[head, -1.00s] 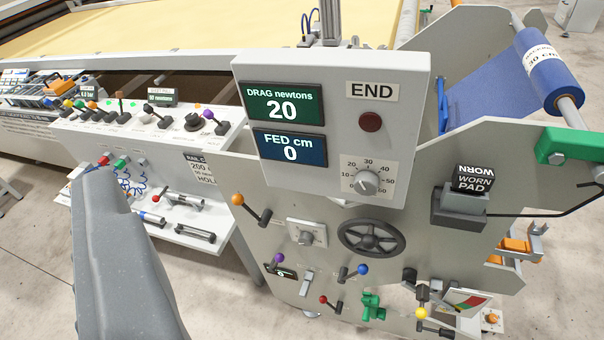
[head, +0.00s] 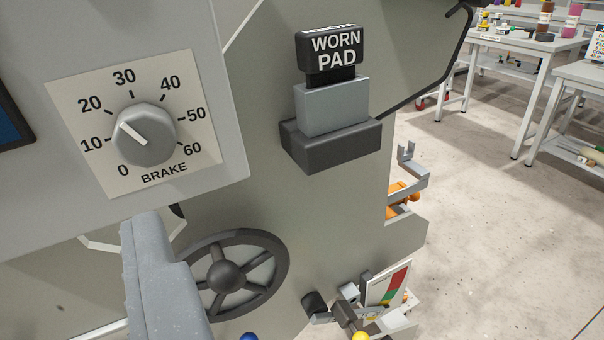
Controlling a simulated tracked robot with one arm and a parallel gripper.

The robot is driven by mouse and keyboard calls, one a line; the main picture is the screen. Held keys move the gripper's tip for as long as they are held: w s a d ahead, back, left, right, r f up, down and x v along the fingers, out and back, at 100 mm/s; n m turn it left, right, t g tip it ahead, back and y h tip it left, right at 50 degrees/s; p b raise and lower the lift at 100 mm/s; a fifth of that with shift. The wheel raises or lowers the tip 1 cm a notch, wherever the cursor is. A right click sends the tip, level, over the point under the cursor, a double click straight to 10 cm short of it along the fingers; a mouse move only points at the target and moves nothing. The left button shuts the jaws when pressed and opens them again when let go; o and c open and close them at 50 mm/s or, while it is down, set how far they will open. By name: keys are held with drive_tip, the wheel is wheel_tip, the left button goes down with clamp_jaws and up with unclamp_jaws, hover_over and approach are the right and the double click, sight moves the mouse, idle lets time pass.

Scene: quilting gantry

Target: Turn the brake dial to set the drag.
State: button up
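The brake dial (head: 146,134) is a round grey knob on a square pale plate marked 0 to 60 and BRAKE. Its white pointer line points up and left, close to the 20 mark. The dial sits on the grey control box (head: 140,25) at upper left. My gripper (head: 154,235) shows as a grey, speckled shape at the lower left, below the dial in the picture and apart from it. Its fingertips cannot be told apart, so its opening is unclear. The drag display is out of view; only an edge of a blue screen (head: 12,125) shows.
A black handwheel (head: 226,277) is close right of my gripper. A block with a WORN PAD sign (head: 335,50) stands out from the machine's side plate. Small levers and a coloured gauge (head: 388,285) are at the bottom. Open floor (head: 500,220) and tables (head: 570,95) lie to the right.

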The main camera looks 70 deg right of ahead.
sight(146, 145)
drive_tip(key=shift+g+h, duration=0.7)
drive_tip(key=w+d+f, duration=0.1)
drive_tip(key=w+d, duration=0.1)
drive_tip(key=d, duration=0.2)
drive_tip(key=w+d+p, duration=0.1)
drive_tip(key=w+d, duration=0.1)
drive_tip(key=d, duration=0.2)
drive_tip(key=w+d+f+p, duration=0.1)
drive_tip(key=w+d, duration=0.1)
drive_tip(key=d, duration=0.2)
drive_tip(key=shift+w+d+f, duration=0.25)
drive_tip(key=shift+f, duration=0.1)
drive_tip(key=c, duration=1)
